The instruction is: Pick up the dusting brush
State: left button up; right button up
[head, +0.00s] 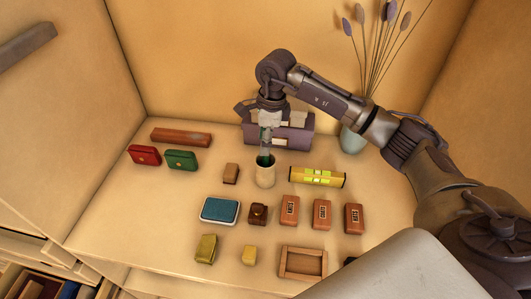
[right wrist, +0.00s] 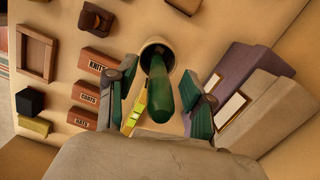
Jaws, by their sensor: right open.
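The dusting brush appears to be the dark green handle (right wrist: 160,92) standing up out of a cream cup (head: 264,175). In the head view only a little green (head: 265,160) shows at the cup's mouth; the brush's lower end is hidden inside the cup. My right gripper (head: 266,148) points down just above the cup. In the right wrist view its open fingers (right wrist: 158,90) stand on either side of the green handle, with gaps visible, so it is not gripped. My left gripper is not in view.
A purple box (head: 290,136) stands close behind the cup, and a vase (head: 352,141) is at the back right. A yellow level-like bar (head: 317,177) lies right of the cup. A small brown block (head: 231,173) is left. Labelled bricks (head: 321,214) and a blue-topped pad (head: 219,210) lie in front.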

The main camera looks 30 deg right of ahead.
jog(key=shift+f, duration=0.4)
grip_shut()
jog(key=shift+r, duration=0.15)
